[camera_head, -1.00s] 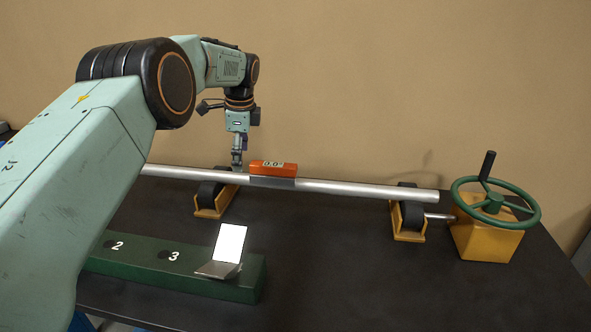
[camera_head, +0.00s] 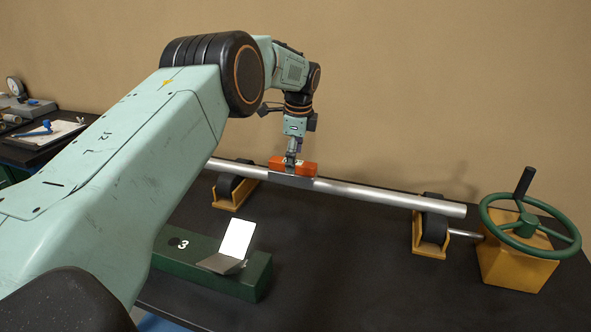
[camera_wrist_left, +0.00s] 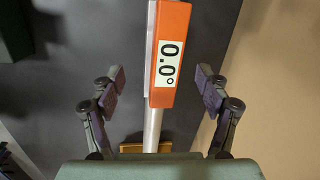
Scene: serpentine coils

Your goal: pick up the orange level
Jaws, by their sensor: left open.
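The orange level (camera_head: 307,168) sits on top of the silver pipe (camera_head: 375,195), over a grey band. In the left wrist view the level (camera_wrist_left: 172,25) runs up the picture and shows a white display reading 0.0°. My left gripper (camera_head: 291,160) is at the level in the head view, covering part of its display. In the left wrist view its two fingers (camera_wrist_left: 160,90) are wide apart, one on each side of the level's near end, with gaps on both sides. It holds nothing. My right gripper is not seen.
The pipe rests on rollers in yellow stands (camera_head: 431,240) on a dark table. A green handwheel (camera_head: 530,225) on a yellow box stands at the right. A green block (camera_head: 225,274) with a small metal angle piece is in front. A side bench (camera_head: 40,140) holds tools.

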